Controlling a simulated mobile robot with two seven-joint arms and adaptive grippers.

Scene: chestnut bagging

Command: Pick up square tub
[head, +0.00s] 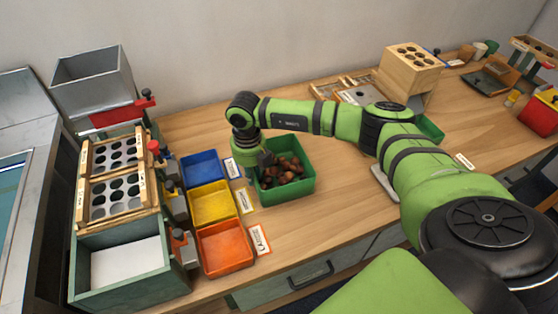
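A green square tub (305,185) holding several brown chestnuts (283,172) stands on the wooden table, left of the picture's middle. My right arm reaches in from the right, and its gripper (265,161) points down at the tub's left wall. The dark fingers are small and partly hidden by the wrist and the tub, so I cannot tell whether they touch or grip the wall. A second green container (431,129) is mostly hidden behind my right arm. My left gripper is not in view.
Blue (203,169), yellow (212,203) and orange (226,248) bins with label cards stand left of the tub. A wooden sorter with round holes (115,170) is farther left. A wooden block with holes (410,57) stands at the back. The table in front of the tub is clear.

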